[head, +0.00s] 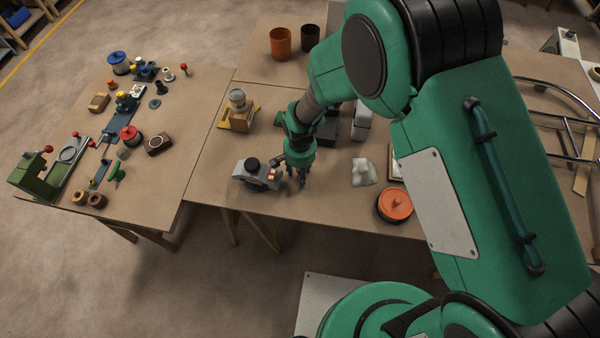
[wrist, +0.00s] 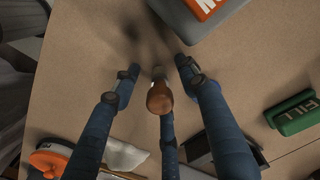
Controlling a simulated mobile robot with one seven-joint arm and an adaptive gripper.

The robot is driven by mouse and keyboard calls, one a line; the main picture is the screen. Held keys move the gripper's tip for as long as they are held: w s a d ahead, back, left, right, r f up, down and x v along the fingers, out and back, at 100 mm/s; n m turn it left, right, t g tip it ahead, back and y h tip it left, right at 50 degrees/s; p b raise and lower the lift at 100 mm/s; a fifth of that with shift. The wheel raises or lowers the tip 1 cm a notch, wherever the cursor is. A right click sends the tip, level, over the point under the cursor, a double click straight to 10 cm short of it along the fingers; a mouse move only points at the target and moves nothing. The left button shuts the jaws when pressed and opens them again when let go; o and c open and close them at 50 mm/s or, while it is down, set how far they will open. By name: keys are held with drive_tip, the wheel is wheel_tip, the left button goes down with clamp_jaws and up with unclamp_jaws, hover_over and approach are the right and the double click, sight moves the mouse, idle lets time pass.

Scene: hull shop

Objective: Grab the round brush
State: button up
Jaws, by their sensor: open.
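The round brush (wrist: 160,98) shows in the wrist view as a rounded orange-brown wooden handle with a paler, narrow end pointing toward the top of the picture. My gripper (wrist: 157,70) is open, with blue fingers on the left and right of the brush and a third finger below it in the picture. No finger clearly presses on the brush, and I cannot tell the exact gaps. In the head view my gripper (head: 296,174) is low over the table's front part, and the brush is hidden or too small to make out there.
A grey machine with a black knob (head: 253,170) stands close left of my gripper. To the right are a white crumpled cloth (head: 363,174) and an orange-lidded pot (head: 396,205). A green box marked FILL (wrist: 293,113) lies right in the wrist view. The table's front edge is near.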

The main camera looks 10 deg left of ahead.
clamp_jaws()
drive_tip(key=shift+r, duration=0.1)
idle(0.3)
drive_tip(key=shift+r, duration=0.55)
drive_tip(key=shift+s+d+r+p, duration=0.15)
drive_tip(key=shift+s+r+p, duration=0.15)
drive_tip(key=shift+r, duration=0.3)
drive_tip(key=shift+s+d+r+p, duration=0.15)
drive_tip(key=shift+r+p, duration=0.1)
drive_tip(key=shift+r, duration=0.35)
drive_tip(key=s+d, duration=0.2)
drive_tip(key=s, duration=0.2)
drive_tip(key=s+d+r+p, duration=0.1)
drive_tip(key=s+d, duration=0.2)
drive_tip(key=s, duration=0.1)
drive_tip(key=s+d, duration=0.2)
drive_tip(key=s, duration=0.2)
drive_tip(key=shift+s+d+r+p, duration=0.15)
drive_tip(key=shift+s+d+p, duration=0.2)
drive_tip(key=shift+s, duration=0.05)
